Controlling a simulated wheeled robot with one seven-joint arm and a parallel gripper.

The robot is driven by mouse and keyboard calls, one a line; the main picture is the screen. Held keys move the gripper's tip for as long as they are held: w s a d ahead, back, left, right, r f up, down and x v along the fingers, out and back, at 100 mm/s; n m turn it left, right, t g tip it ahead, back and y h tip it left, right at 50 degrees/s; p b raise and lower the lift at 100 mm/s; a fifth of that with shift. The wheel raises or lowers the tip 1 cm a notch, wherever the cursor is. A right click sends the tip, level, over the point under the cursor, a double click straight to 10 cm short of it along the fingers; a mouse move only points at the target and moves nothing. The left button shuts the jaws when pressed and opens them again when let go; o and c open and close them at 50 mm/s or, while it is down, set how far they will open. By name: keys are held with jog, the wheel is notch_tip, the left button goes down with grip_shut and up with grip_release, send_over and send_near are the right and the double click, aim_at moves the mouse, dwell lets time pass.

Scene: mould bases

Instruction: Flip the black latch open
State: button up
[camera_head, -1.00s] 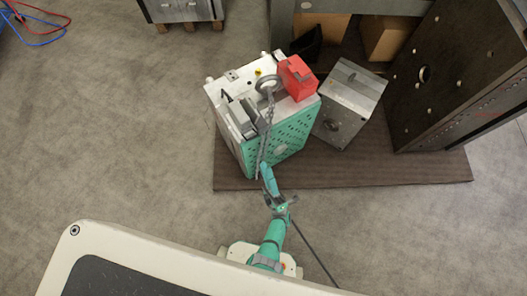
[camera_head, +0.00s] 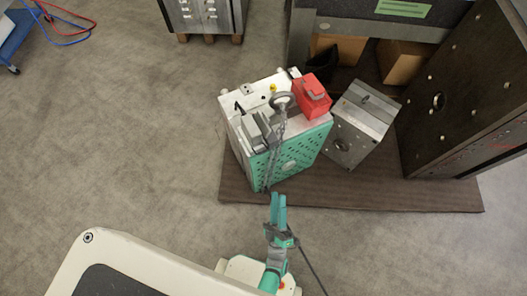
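The mould base (camera_head: 290,166) has a white top and a teal perforated front, and stands on the brown mat. A small dark part (camera_head: 240,108) shows at the left of its top; it is too small to tell whether this is the black latch or how it is set.
A red block (camera_head: 312,97) and grey clamp-like parts (camera_head: 259,131) sit on the mould base. A smaller grey metal block (camera_head: 360,125) stands close on its right, and a large dark plate block (camera_head: 465,95) farther right.

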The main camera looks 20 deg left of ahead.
jog(key=s+d+r+m+g+h, duration=0.3)
jog(key=s+r+m+h, duration=0.35)
jog(key=r+m, duration=0.25)
jog(key=n+g+h, duration=0.6)
jog(key=n+h, duration=0.2)
jog(key=n, duration=0.6)
send_near(263, 152)
jog(key=x, duration=1)
jog(key=shift+w+a+f, duration=0.1)
jog(key=shift+f, duration=0.2)
